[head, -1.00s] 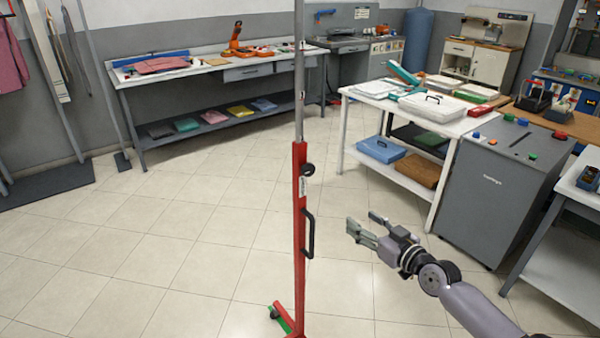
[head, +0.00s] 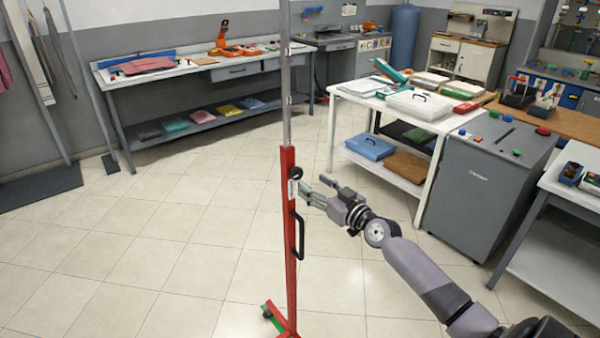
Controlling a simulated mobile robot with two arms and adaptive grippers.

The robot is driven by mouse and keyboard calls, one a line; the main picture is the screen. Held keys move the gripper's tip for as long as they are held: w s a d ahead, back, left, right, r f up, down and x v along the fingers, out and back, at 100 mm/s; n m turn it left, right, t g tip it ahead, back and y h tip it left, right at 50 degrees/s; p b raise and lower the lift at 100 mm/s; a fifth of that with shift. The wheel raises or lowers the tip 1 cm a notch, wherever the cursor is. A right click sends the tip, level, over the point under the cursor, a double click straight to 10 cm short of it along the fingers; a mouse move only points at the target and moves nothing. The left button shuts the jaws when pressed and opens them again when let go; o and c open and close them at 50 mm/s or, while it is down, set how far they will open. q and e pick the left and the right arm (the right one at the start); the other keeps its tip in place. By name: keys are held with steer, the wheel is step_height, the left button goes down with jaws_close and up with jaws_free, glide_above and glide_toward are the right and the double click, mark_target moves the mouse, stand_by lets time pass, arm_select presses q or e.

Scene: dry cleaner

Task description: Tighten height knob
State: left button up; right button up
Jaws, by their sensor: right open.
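The height knob (head: 296,173) is a small black round knob on the right side of a red upright post (head: 287,225). A thin grey pole (head: 286,90) rises out of the top of the post. A black handle (head: 299,236) sits below the knob. My right gripper (head: 314,188) comes in from the right with its jaws apart and empty. Its fingertips point left, close to the knob and slightly below it. I cannot tell whether they touch it. My left gripper is not in view.
The post's red and green base (head: 275,318) stands on the tiled floor. A white table (head: 347,92) with boxes and a grey cabinet (head: 485,190) stand to the right. A long workbench (head: 165,83) runs along the back wall. The floor left of the post is clear.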

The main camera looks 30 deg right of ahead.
mark_target(299, 173)
steer(key=w, duration=0.7)
steer(key=shift+a, duration=0.3)
steer(key=shift+s, duration=0.1)
steer(key=shift+c, duration=0.5)
steer(key=c, duration=1)
steer(key=shift+c, duration=0.2)
